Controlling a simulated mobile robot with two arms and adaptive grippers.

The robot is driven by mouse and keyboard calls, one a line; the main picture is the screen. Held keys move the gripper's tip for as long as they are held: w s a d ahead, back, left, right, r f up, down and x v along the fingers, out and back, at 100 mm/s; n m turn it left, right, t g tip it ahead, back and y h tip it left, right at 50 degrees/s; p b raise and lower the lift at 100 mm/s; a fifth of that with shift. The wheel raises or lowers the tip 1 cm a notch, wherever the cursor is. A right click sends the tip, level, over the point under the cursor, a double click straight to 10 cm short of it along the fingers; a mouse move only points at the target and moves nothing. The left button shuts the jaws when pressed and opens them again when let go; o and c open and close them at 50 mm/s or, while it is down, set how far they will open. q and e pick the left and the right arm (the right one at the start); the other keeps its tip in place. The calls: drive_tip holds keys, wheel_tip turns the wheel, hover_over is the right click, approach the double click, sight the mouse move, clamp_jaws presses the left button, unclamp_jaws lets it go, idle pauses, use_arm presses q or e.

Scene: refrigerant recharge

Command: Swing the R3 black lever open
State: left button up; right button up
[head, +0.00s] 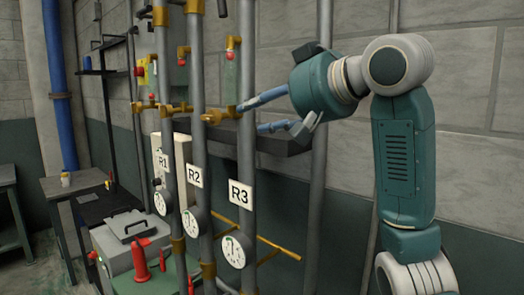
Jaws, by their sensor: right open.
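The R3 label (240,194) is a white plate on the right one of several grey vertical pipes. A round white gauge (233,250) sits below it. Brass fittings (212,116) cross the pipes at mid height. I cannot clearly make out a black lever on the R3 pipe; the small dark piece (222,9) at the top may be a handle, but I cannot tell. My right gripper (252,117) reaches in from the right, with its fingers apart and empty. Its upper fingertip is close to the R3 pipe and brass fitting; contact is unclear. My left gripper is out of view.
A dark horizontal ledge (283,145) runs behind the pipes below my right gripper. The R1 label (163,162) and R2 label (194,176) are on pipes to the left. A grey box (128,232) and red cylinders (140,262) stand at lower left. The wall at right is bare.

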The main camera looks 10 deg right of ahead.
wheel_tip(320, 180, down, 8)
drive_tip(key=w, duration=0.1)
drive_tip(key=shift+w+g+h, duration=0.2)
drive_tip(key=shift+g+h, duration=0.1)
drive_tip(key=shift+d, duration=0.1)
